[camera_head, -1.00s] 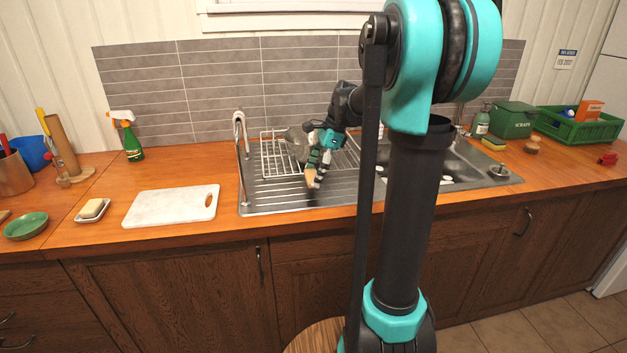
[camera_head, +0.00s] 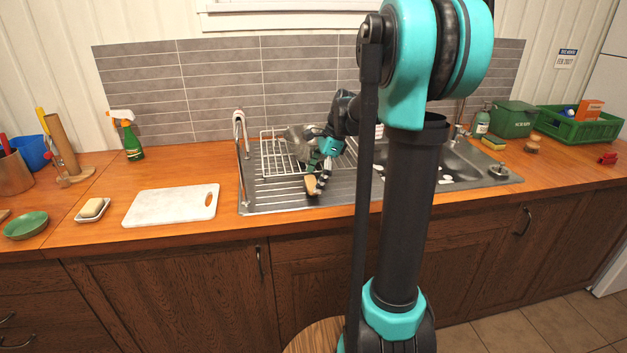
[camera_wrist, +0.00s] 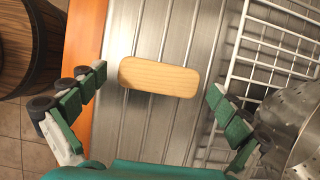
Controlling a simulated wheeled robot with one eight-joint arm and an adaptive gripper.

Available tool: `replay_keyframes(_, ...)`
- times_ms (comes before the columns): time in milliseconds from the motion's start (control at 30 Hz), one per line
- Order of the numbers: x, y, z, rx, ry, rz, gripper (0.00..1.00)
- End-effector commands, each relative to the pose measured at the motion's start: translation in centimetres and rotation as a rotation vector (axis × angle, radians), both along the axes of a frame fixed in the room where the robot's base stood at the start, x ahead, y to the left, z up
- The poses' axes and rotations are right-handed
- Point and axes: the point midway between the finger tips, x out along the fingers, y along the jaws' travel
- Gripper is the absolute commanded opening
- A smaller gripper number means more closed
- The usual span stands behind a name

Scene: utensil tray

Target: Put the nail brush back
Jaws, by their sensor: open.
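The nail brush, a pale wooden block (camera_wrist: 158,77), lies on the ribbed steel drainboard close to its front edge. In the head view it shows as a small tan piece (camera_head: 311,185). Its bristles are hidden in the wrist view. My gripper (camera_head: 320,178) is just above the brush, pointing down. In the wrist view my gripper (camera_wrist: 157,83) is open, with one green-and-black finger on each side of the brush and a clear gap to both ends.
A wire dish rack (camera_wrist: 270,50) and a metal colander (camera_wrist: 300,125) stand close on the right in the wrist view. A white cutting board (camera_head: 170,206) lies further left. The sink (camera_head: 455,165) is to the right.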

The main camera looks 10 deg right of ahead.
Motion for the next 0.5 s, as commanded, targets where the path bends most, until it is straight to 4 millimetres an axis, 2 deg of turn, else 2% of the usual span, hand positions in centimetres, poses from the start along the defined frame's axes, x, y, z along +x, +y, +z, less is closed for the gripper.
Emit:
replay_keyframes(233,0.0,-0.5,1.3,0.000,0.000,-0.002,1.00)
replay_keyframes(500,0.0,-2.6,6.2,0.000,0.000,-0.003,1.00)
